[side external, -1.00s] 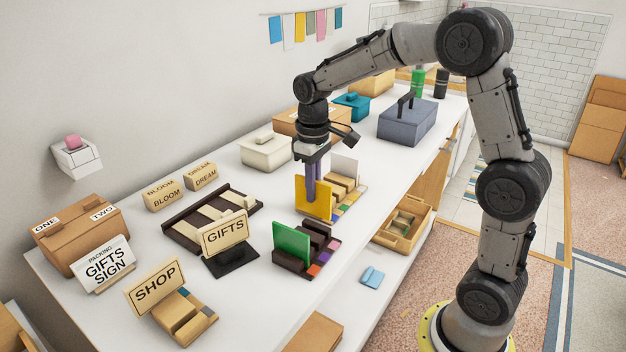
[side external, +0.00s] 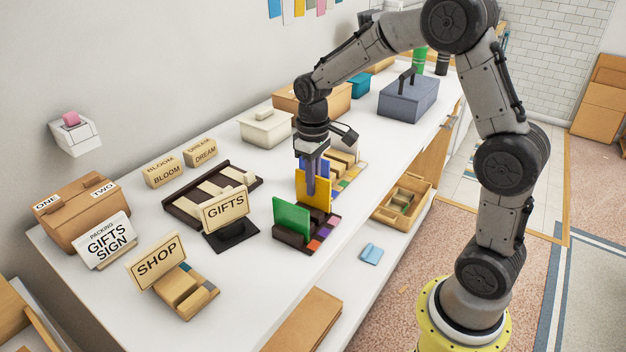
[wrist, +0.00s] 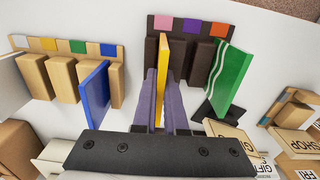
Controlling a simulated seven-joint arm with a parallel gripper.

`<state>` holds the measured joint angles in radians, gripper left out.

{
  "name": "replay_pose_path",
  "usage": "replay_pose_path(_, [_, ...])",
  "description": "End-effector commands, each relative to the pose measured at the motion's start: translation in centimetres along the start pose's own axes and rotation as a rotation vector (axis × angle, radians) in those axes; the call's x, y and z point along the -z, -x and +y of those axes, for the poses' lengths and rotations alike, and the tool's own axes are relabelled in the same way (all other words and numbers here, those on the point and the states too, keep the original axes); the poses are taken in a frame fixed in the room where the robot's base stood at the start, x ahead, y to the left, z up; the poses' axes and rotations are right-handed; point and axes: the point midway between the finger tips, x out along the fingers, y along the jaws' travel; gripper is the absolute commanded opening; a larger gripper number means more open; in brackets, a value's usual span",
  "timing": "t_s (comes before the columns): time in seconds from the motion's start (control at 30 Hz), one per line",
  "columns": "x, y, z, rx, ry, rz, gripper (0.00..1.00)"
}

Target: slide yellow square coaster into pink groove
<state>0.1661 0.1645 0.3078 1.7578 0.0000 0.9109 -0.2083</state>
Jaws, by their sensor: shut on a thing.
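My gripper (side external: 311,176) is shut on the yellow square coaster (side external: 318,192), which stands upright between the fingers. The coaster is over the back end of the dark slotted rack (side external: 291,240). In the wrist view the yellow coaster (wrist: 161,85) is edge-on, its far edge close to the pink tag (wrist: 163,22) and between two dark blocks. I cannot tell how deep its lower edge sits in that groove. A green coaster (side external: 291,222) stands in the same rack, on the other side, also seen in the wrist view (wrist: 229,80).
A pale wooden rack (wrist: 65,75) with coloured tags stands beside the dark rack and holds a blue coaster (wrist: 95,97). A GIFTS sign (side external: 225,209) on a black base stands close to the green coaster.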

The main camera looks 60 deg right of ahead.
Motion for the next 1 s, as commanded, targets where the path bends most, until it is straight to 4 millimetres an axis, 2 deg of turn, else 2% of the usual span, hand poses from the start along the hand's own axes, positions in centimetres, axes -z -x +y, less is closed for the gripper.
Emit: replay_pose_path(1.0, [0.0,-1.2,0.0,0.000,0.000,0.000,0.00])
